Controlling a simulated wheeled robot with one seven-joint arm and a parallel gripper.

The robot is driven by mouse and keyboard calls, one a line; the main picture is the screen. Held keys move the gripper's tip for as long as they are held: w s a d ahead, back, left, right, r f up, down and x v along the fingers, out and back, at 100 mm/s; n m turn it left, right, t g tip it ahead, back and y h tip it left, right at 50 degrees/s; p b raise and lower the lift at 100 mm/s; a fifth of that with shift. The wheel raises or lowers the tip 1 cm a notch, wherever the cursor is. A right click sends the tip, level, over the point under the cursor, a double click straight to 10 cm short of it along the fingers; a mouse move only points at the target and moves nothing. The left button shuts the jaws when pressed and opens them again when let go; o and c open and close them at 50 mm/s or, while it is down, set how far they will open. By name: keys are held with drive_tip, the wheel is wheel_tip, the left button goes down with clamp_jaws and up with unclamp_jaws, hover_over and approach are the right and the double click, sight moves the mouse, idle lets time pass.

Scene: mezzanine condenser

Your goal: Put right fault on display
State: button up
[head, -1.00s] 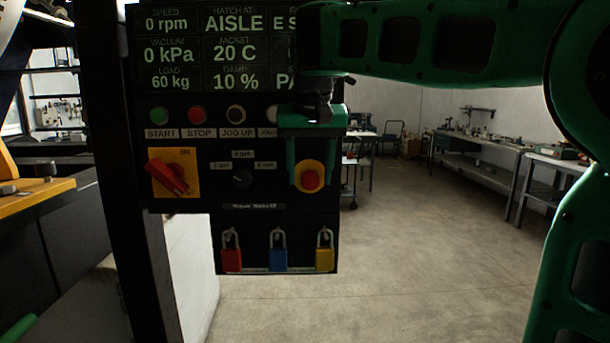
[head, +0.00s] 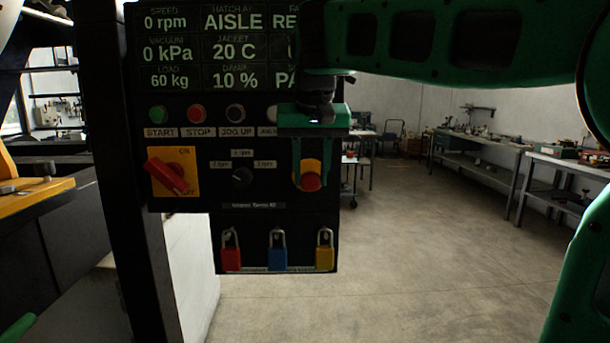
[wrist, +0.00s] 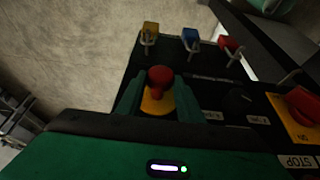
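The display (head: 165,50) on the dark panel reads 0 rpm, AISLE, 0 kPa, 20 C, 60 kg and 10 %. Its right column is partly hidden by my arm; the top entry starts with "RE". Below it is a red emergency-stop button (head: 310,182) on a yellow base. My gripper (head: 311,168) points down in front of this button. In the wrist view, the red button (wrist: 160,78) stands between the two green fingers of my gripper (wrist: 158,92), with gaps on both sides. The gripper is open and holds nothing.
The panel also has a green START button (head: 159,115), a red STOP button (head: 197,115), a JOG UP button (head: 236,115), a red rotary switch (head: 170,175) and a black selector knob (head: 243,178). Red, blue and yellow padlocks (head: 278,258) hang below.

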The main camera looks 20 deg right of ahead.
drive_tip(key=o, duration=0.4)
drive_tip(key=shift+s+a, duration=0.2)
drive_tip(key=shift+a, duration=0.1)
drive_tip(key=shift+d, duration=0.1)
drive_tip(key=shift+w+v, duration=0.15)
drive_tip(key=shift+v, duration=2.55)
drive_tip(key=shift+w+v, duration=0.1)
drive_tip(key=shift+v, duration=2.6)
drive_tip(key=shift+r, duration=0.1)
